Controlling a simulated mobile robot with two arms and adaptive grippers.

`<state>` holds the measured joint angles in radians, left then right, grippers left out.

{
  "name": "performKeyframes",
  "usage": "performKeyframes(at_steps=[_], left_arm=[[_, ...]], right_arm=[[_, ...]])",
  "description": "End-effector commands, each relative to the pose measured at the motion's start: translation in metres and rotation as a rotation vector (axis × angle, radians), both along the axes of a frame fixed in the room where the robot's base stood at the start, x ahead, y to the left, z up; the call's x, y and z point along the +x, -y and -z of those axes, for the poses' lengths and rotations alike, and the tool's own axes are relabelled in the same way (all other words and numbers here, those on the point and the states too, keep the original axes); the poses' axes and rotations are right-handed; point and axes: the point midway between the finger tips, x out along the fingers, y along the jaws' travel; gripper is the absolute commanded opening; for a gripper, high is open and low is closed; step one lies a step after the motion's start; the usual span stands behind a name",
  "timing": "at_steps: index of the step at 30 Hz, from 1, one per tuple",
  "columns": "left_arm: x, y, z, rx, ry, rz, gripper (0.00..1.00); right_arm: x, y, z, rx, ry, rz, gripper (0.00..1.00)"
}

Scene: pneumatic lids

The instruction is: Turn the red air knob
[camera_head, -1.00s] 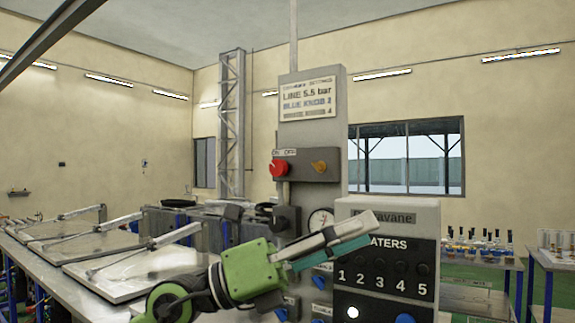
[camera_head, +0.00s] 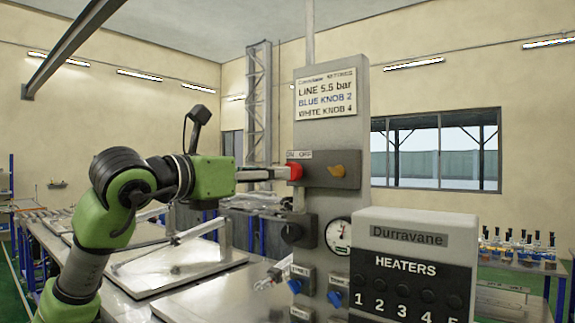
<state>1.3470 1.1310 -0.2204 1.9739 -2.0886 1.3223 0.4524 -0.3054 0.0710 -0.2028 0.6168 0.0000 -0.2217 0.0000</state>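The red knob (camera_head: 295,171) sits on a dark grey box on the front of the tall grey panel, below a small label reading ON and OFF. My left gripper (camera_head: 284,172) reaches in from the left with its fingertips at the red knob, overlapping its left side. The fingers are seen edge-on and lie close together, so I cannot tell whether they grip the knob or only touch it. The right part of the knob shows beyond the fingertips. My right gripper is not in view.
A yellow-orange knob (camera_head: 337,171) sits right of the red one. Below are a black knob (camera_head: 291,233), a pressure gauge (camera_head: 338,235) and blue knobs (camera_head: 335,298). A heater box (camera_head: 415,240) stands at right front. Metal lids (camera_head: 180,268) lie at left.

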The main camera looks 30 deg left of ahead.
Motion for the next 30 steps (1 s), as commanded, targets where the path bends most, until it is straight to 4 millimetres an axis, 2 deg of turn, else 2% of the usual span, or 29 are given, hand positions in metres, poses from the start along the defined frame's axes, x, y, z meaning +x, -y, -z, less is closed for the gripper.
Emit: performKeyframes(at_steps=[1,3,9,15,23,24,28,30], left_arm=[[0.013,0.002,-0.004,-0.002,-0.004,0.003,0.44],[0.027,0.003,-0.004,-0.002,-0.004,0.002,0.44],[0.058,0.005,-0.003,-0.001,-0.002,0.002,0.44],[0.071,0.006,-0.001,0.0,0.0,0.001,0.44],[0.072,0.006,0.0,0.001,0.001,0.001,0.44],[0.072,0.006,0.0,0.0,0.001,0.002,0.39],[0.072,0.006,0.0,0.0,0.001,0.001,0.06],[0.072,0.006,0.0,0.0,0.001,0.001,0.06]], right_arm=[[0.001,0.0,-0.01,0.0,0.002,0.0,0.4],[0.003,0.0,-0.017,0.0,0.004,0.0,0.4],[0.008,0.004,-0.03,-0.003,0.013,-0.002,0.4],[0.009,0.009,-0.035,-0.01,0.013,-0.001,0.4],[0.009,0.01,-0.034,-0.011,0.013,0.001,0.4],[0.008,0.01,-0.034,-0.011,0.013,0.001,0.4],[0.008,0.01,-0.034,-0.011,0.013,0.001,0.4],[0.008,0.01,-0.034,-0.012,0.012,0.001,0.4]])
